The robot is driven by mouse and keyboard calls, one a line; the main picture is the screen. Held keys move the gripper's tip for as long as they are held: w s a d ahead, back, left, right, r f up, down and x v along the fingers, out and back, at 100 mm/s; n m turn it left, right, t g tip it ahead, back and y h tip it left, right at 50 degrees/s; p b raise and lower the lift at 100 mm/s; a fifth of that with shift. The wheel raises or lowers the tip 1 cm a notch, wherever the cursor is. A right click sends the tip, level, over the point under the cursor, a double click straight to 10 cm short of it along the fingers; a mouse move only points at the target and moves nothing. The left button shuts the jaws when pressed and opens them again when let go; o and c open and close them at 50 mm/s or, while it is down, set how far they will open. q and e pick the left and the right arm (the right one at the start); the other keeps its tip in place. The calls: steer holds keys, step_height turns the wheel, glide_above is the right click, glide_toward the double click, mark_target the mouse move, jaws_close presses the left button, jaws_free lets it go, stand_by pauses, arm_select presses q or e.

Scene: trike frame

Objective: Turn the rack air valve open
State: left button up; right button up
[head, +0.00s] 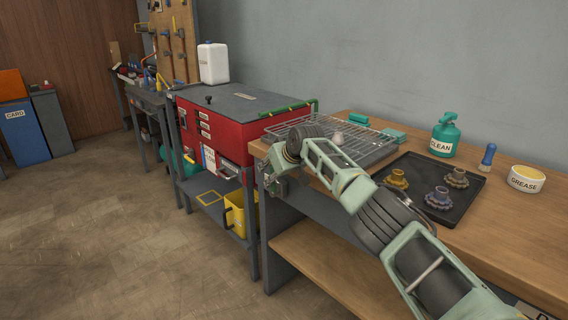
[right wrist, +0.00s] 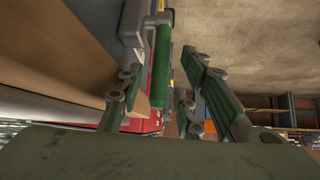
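In the right wrist view a green bar-shaped handle (right wrist: 162,60) joins a grey fitting (right wrist: 133,22) beside the wooden bench edge. It looks like the valve lever, but no label shows. My right gripper (right wrist: 160,72) is open, with one finger on each side of the green handle; I cannot tell whether either finger touches it. In the head view my right arm reaches over the bench, and its gripper (head: 273,186) is small and partly hidden at the bench's left end. The valve cannot be made out clearly there. My left gripper is not in view.
The wooden bench (head: 520,220) holds a wire rack (head: 345,135), a black tray (head: 425,212) with three cogs, a green CLEAN bottle (head: 444,138) and a GREASE tub (head: 526,179). A red cabinet (head: 230,130) stands beside it, above a yellow bucket (head: 236,214). Floor at left is clear.

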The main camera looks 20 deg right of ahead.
steer(key=v, duration=1.1)
steer(key=shift+s+f, duration=0.1)
steer(key=shift+f, duration=0.05)
